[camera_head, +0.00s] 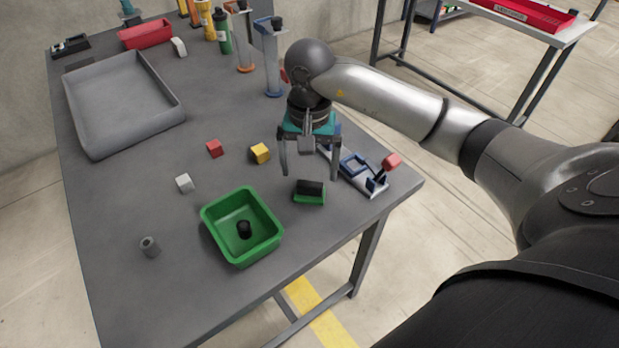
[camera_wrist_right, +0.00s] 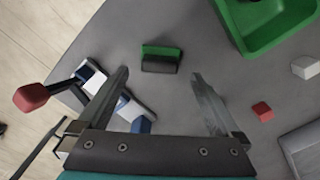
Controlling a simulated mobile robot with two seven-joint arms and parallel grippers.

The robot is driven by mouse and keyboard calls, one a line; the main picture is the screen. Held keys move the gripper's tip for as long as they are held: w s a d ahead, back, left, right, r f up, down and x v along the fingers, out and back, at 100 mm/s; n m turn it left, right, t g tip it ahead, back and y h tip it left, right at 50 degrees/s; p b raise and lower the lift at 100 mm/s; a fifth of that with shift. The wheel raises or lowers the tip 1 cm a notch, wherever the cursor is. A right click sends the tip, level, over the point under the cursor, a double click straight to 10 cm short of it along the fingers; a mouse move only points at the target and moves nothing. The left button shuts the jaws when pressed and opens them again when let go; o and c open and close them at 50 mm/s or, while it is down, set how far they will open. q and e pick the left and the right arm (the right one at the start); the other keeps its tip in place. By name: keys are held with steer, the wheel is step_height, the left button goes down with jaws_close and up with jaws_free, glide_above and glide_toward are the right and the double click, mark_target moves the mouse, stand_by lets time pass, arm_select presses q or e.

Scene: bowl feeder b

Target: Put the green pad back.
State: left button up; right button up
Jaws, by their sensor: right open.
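The green pad (camera_head: 309,198), a small green block with a black upper part, lies on the table to the right of the green bowl. It also shows in the right wrist view (camera_wrist_right: 161,52), ahead of the fingertips and between their lines. My right gripper (camera_head: 310,174) is open and empty, pointing down, its two fingers spread over the pad's area; in the wrist view (camera_wrist_right: 160,76) no finger appears to touch it. The exact height gap is hard to tell. My left gripper is not in view.
A green square bowl (camera_head: 211,221) holds a black piece. A toggle clamp fixture with a red knob (camera_head: 391,161) stands close right of the gripper. Yellow (camera_head: 260,153), red (camera_head: 215,148) and white (camera_head: 184,183) cubes lie left. A grey tray (camera_head: 97,150) is further back.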

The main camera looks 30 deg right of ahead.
mark_target(310, 184)
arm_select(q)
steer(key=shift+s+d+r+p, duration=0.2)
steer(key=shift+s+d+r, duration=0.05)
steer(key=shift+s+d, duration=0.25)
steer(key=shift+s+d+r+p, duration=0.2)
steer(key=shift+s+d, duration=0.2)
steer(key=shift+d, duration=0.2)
arm_select(e)
step_height(310, 184, up, 6)
steer(key=shift+f, duration=0.15)
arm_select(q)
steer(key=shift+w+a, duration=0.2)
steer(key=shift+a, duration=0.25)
